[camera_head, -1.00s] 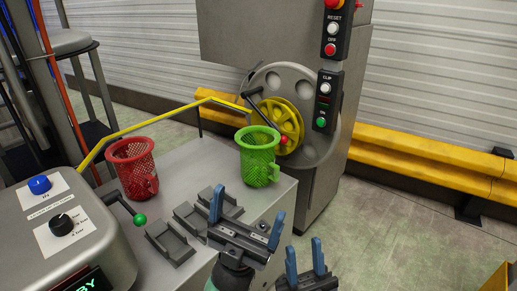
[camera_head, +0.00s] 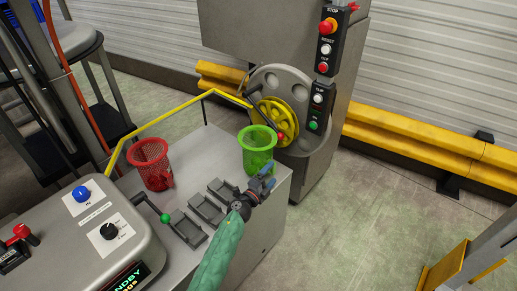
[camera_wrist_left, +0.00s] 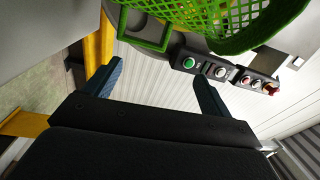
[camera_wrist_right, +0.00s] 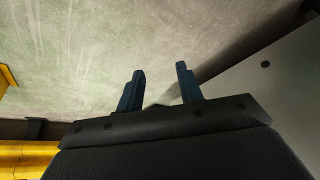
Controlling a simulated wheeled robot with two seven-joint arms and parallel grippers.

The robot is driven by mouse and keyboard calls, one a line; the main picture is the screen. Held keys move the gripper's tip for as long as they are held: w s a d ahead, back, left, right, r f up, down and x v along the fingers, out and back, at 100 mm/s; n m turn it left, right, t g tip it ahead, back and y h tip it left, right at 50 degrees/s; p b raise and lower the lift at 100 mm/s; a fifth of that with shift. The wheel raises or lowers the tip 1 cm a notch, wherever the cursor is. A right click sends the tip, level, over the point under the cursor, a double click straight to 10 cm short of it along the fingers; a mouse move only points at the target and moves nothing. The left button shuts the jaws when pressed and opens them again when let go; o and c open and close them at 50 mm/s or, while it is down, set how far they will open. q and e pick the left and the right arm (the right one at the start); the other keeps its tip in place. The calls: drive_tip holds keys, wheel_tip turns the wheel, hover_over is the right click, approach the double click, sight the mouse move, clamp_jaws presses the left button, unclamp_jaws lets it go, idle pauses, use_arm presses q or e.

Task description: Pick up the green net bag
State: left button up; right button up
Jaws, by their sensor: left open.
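The green net bag (camera_head: 258,148), a mesh cup shape with a side handle, stands upright on the grey table near its right corner. My left gripper (camera_head: 265,182) is at its lower near side, and its fingers overlap the bag's lower edge in the head view. In the left wrist view the bag's mesh (camera_wrist_left: 225,18) and square handle loop (camera_wrist_left: 146,28) are above the spread fingers (camera_wrist_left: 160,85). Nothing is between them; whether they touch the bag cannot be told. My right gripper (camera_wrist_right: 160,85) shows only in its own wrist view, open and empty above the floor.
A red net bag (camera_head: 150,165) stands to the left on the table. Dark grey holders (camera_head: 207,208) lie in front. A yellow bar (camera_head: 165,122) runs behind the bags to a machine with a yellow wheel (camera_head: 275,122). A control box (camera_head: 85,235) fills the lower left.

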sight(270, 171)
use_arm(q)
drive_tip(key=w+a+f, duration=0.1)
drive_tip(key=f+y+p, duration=0.1)
drive_tip(key=shift+w+a+f+y, duration=0.3)
drive_tip(key=shift+w+a+f, duration=0.05)
drive_tip(key=shift+a, duration=0.05)
drive_tip(key=shift+w+d, duration=0.15)
drive_tip(key=shift+w, duration=0.1)
drive_tip(key=shift+x, duration=1.45)
drive_tip(key=shift+p+x, duration=0.4)
drive_tip(key=shift+x, duration=1.7)
use_arm(e)
drive_tip(key=s+d+f+g, duration=0.2)
drive_tip(key=s+d+f, duration=0.1)
drive_tip(key=s, duration=0.5)
drive_tip(key=shift+d+f+h, duration=0.3)
drive_tip(key=shift+f, duration=0.35)
use_arm(q)
drive_tip(key=shift+f, duration=0.1)
drive_tip(key=c, duration=1)
drive_tip(key=shift+c, duration=0.2)
use_arm(e)
drive_tip(key=shift+w+a, duration=0.1)
drive_tip(key=shift+a, duration=0.1)
